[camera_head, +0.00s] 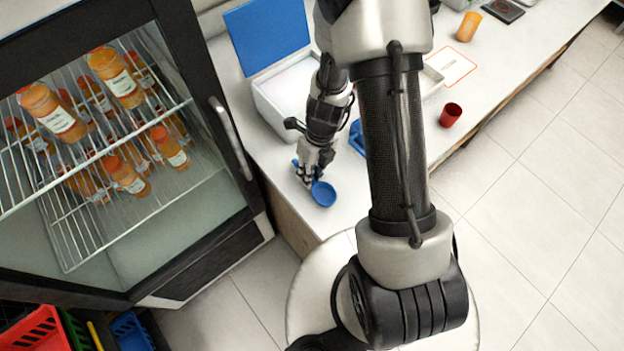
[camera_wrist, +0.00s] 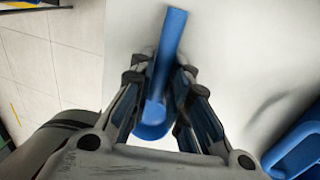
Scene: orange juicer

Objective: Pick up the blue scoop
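The blue scoop (camera_head: 323,194) shows in the head view at the near left end of the white counter, with its round bowl toward me. In the wrist view its straight handle (camera_wrist: 172,35) runs up between my fingers, and its bowl lies lower between them, partly hidden. My gripper (camera_head: 305,177) points down over the scoop, and in the wrist view its fingertips (camera_wrist: 163,72) close in on both sides of the handle. It looks shut on the handle. I cannot tell whether the scoop touches the counter.
Another blue object (camera_head: 357,138) is partly behind my arm. A white box with a blue lid (camera_head: 268,37) stands behind. A red cup (camera_head: 450,115) and an orange cup (camera_head: 468,27) stand right. A fridge (camera_head: 228,135) with several orange bottles is at left.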

